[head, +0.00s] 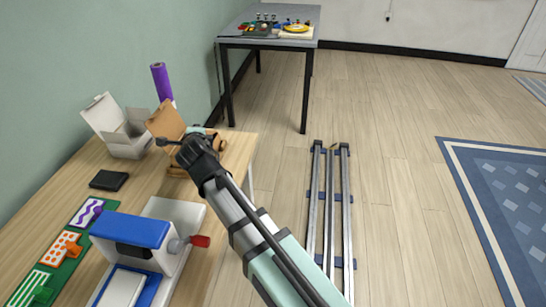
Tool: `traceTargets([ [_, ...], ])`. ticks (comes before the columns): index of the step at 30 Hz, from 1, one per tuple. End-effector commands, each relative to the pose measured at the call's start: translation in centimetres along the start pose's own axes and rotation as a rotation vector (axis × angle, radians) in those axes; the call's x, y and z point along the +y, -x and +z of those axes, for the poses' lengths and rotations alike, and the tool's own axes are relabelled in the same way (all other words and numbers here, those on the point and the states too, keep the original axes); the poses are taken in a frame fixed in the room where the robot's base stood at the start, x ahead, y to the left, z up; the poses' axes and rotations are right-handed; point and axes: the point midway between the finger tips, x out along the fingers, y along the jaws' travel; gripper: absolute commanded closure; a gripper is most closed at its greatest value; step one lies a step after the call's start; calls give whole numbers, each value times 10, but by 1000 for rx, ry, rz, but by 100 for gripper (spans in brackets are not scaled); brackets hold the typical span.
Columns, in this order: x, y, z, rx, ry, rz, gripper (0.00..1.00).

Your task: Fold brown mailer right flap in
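The brown mailer (165,121) stands on the wooden workbench near its far right corner. Its lid is raised and leans to the left. Low parts of its body show on both sides of my arm. My gripper (164,142) is dark and reaches over the mailer from the right, overlapping it in the head view. It hides most of the box's inside and the right flap, so I cannot tell how that flap stands or whether my gripper touches it. The fingers are too small and dark to tell whether they are open or shut.
A white open box (128,141) stands just left of the mailer, with a purple roll (160,82) behind. A black wallet-like item (109,180), a green board (72,243) and a blue-and-white machine (133,232) with a red handle lie nearer. Bare wood (150,186) shows between.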

Motion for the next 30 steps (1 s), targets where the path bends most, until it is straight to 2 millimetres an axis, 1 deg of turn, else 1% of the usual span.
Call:
traceTargets([
  [1, -5, 2, 1, 1, -3, 9, 72],
  [7, -10, 2, 1, 1, -22, 55, 72],
  [30, -22, 0, 0, 2, -115, 277, 72],
])
